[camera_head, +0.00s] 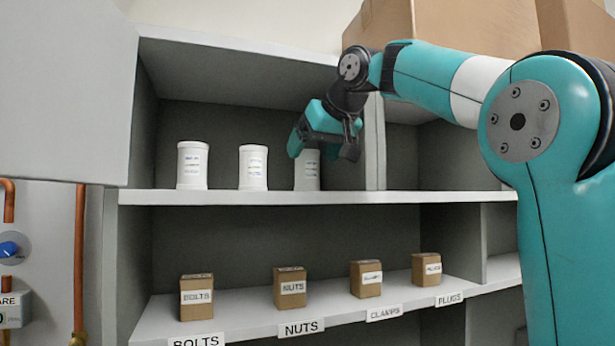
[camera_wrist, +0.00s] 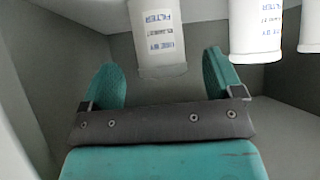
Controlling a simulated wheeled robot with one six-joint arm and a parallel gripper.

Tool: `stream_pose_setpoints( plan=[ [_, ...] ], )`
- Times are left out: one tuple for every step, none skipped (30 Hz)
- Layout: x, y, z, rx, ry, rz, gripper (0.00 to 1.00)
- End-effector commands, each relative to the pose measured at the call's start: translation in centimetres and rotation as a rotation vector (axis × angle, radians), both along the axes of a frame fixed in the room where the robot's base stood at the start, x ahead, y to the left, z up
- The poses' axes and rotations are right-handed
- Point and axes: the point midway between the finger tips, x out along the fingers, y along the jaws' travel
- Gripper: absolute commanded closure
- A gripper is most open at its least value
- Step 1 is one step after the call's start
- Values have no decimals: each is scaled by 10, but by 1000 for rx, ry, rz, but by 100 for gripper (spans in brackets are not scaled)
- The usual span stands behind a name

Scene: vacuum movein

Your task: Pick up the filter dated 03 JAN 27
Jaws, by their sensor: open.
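Three white cylindrical filters stand in a row on the upper shelf: a left one (camera_head: 192,166), a middle one (camera_head: 253,168) and a right one (camera_head: 307,174). Each has a label with small print; I cannot read the dates for sure. My gripper (camera_head: 323,148) is at the right filter and hides its upper part. In the wrist view my gripper (camera_wrist: 160,62) is open and empty. One filter (camera_wrist: 157,35) shows ahead, between the lines of the two fingers. Two others show at the right, a nearer one (camera_wrist: 256,28) and one cut by the edge (camera_wrist: 310,25).
The upper shelf (camera_head: 220,198) has a vertical divider (camera_head: 374,145) close to the right of my gripper. Small labelled boxes, such as the bolts box (camera_head: 196,297), stand on the lower shelf. Cardboard boxes (camera_head: 470,25) sit on top. A grey panel (camera_head: 65,90) is at the left.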

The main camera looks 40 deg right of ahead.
Motion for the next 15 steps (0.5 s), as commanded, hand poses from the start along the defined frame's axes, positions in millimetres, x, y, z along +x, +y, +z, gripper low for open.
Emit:
stream_pose_setpoints(
  plan=[
    [8, 1, -6, 2, 6, 4, 14],
    [13, 0, -8, 3, 6, 3, 14],
    [18, 0, -11, 2, 5, 2, 14],
    [21, -1, -14, 2, 5, 2, 14],
    [24, -1, -16, 2, 4, 2, 14],
    [27, -1, -18, 2, 3, 2, 14],
    [29, -2, -20, 2, 3, 1, 14],
    [30, -2, -21, 1, 3, 1, 14],
    [31, -2, -21, 0, 2, 1, 14],
    [31, -2, -22, -1, 2, 1, 14],
    [31, -3, -22, -1, 2, 1, 14],
    [31, -3, -22, -1, 2, 1, 14],
    [31, -3, -22, -1, 2, 1, 14],
    [31, -3, -22, 0, 2, 0, 14],
    [31, -3, -22, 0, 2, 0, 14]
  ],
)
